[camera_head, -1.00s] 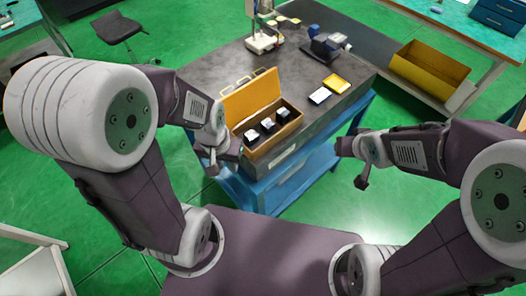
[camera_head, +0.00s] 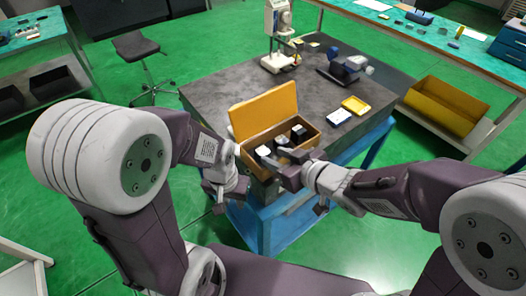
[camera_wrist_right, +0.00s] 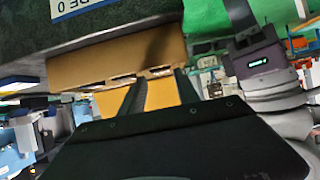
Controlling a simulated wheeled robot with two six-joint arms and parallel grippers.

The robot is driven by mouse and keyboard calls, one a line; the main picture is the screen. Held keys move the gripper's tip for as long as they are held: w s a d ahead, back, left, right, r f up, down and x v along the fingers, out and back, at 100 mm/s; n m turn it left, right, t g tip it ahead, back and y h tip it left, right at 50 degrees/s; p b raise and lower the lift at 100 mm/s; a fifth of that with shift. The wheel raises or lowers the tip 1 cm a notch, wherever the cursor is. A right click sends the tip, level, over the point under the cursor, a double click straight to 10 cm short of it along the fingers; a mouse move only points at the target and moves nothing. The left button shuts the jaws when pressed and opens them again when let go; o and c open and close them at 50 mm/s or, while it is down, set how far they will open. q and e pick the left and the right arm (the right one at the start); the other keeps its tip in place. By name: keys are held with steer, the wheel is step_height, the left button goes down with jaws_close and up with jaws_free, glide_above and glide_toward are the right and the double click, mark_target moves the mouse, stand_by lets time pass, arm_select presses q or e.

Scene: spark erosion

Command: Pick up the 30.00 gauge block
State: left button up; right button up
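The gauge-block box (camera_head: 293,152) is wooden with its yellow-orange lid (camera_head: 262,110) open, standing at the table's near edge. Inside, a white-topped block (camera_head: 262,152) shows, with darker pieces beside it partly hidden by my right gripper. I cannot read which block is 30.00. My right gripper (camera_head: 279,166) reaches over the box's front side from the right. In the right wrist view its two dark fingers (camera_wrist_right: 158,92) stand apart with a yellow surface showing between them, and no block is seen held. My left gripper (camera_head: 218,203) hangs left of the box, away from it; its fingers are unclear.
A yellow tray (camera_head: 355,105) and a white card (camera_head: 338,117) lie right of the box. A dark stand (camera_head: 342,75) and a white instrument (camera_head: 277,60) stand at the back. Bare table (camera_head: 215,95) lies left of the lid.

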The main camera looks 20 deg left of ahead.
mark_target(264, 152)
steer(key=b+x, duration=0.1)
steer(key=x, duration=0.6)
steer(key=shift+s+r, duration=0.1)
jaws_close()
